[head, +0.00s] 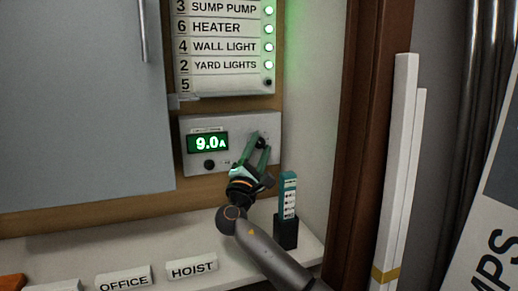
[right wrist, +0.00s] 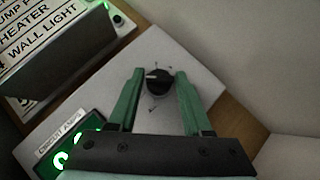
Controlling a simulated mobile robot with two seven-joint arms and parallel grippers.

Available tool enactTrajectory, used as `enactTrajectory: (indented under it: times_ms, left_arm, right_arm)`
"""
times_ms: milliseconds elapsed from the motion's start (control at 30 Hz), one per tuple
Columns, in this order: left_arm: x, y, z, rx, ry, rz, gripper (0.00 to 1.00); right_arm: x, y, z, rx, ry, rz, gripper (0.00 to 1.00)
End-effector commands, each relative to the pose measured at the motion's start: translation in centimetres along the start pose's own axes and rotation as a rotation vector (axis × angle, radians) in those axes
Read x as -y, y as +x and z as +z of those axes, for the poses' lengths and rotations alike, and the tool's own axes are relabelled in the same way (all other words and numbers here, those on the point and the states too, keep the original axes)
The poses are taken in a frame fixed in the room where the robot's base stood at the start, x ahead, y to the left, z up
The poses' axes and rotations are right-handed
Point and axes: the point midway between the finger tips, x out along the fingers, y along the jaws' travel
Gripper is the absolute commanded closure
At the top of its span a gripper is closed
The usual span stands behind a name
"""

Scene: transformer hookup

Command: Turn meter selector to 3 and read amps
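The meter (head: 230,124) is a pale box on the wall with a green display (head: 208,142) that reads 9.0 A. Its black selector knob (right wrist: 158,80) has a white pointer mark and small marks around it, too small to read. My right gripper (right wrist: 158,72) has its green fingers on either side of the knob, with gaps showing in the right wrist view. In the head view my right gripper (head: 256,140) is at the right part of the meter, partly covering the knob. My left gripper is not in view.
A labelled panel (head: 222,48) with several lit green lamps is above the meter; the lamp by 5 is dark. A teal labelled tool (head: 288,196) stands in a black holder (head: 286,232) on the shelf. OFFICE (head: 124,280) and HOIST (head: 192,268) signs stand left.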

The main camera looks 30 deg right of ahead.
Motion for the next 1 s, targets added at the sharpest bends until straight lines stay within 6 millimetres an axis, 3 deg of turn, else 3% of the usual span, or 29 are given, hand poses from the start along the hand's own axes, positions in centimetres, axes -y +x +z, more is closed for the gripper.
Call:
enactTrajectory:
  times_ms: [67,400,1000]
  left_arm:
    - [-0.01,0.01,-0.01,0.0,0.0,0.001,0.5]
    - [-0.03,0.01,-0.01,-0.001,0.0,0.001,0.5]
    - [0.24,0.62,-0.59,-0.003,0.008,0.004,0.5]
  right_arm:
    - [0.0,-0.03,-0.02,0.0,0.0,0.0,0.61]
    - [0.02,-0.06,-0.04,0.0,0.0,-0.001,0.99]
    - [-0.31,-0.05,-0.06,-0.002,0.081,-0.083,1.0]
